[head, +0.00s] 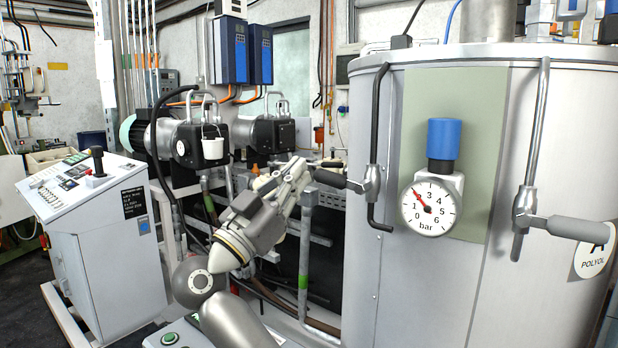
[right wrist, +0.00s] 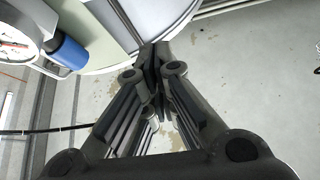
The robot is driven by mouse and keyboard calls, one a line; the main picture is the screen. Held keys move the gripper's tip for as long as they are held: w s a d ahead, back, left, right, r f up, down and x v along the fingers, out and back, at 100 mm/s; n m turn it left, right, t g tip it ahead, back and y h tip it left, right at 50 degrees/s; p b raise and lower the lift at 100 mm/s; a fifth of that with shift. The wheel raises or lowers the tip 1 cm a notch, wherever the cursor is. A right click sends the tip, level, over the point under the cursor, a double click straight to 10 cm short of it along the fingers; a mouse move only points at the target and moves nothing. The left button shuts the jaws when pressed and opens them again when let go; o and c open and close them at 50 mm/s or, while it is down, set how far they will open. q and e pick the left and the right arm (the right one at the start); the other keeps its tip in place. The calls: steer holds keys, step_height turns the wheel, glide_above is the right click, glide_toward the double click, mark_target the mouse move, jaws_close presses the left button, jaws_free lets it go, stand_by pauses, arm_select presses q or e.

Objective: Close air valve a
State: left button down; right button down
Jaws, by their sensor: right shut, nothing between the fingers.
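A round pressure gauge (head: 430,208) with a blue cylindrical cap (head: 444,139) above it sits on the pale green panel of a big grey drum (head: 400,290). The red needle points up and left. I cannot tell which fitting is air valve a. A clamp lever with a black grip (head: 333,179) sticks out left of the gauge. My right gripper (head: 306,172) is beside that grip's left end; contact is unclear. In the right wrist view its fingers (right wrist: 156,66) are shut and empty, with the gauge (right wrist: 15,38) and blue cap (right wrist: 69,53) at upper left. My left gripper is out of view.
Another clamp lever with a grey grip (head: 577,228) sticks out on the drum's right side. A control console (head: 110,260) stands at the left. Pumps with a small white bucket (head: 212,148) and pipework stand behind my arm.

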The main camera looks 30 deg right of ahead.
step_height(320, 180, up, 4)
steer(key=p, duration=0.3)
glide_above(321, 177)
steer(key=s+a, duration=0.2)
steer(key=s, duration=0.1)
steer(key=shift+w+d+f, duration=0.1)
steer(key=shift+d+f, duration=0.05)
steer(key=shift+f, duration=0.45)
steer(key=shift+w+d+f, duration=0.1)
steer(key=shift+d+f, duration=0.1)
steer(key=shift+f, duration=0.45)
steer(key=shift+w+d+f, duration=0.1)
steer(key=shift+d+f, duration=0.05)
steer(key=shift+f, duration=0.45)
steer(key=f+n+t+p, duration=0.1)
steer(key=p, duration=0.3)
steer(key=shift+w+a, duration=0.1)
steer(key=shift+w, duration=0.05)
steer(key=shift+f+p, duration=0.3)
steer(key=shift+p, duration=0.15)
steer(key=shift+f, duration=0.2)
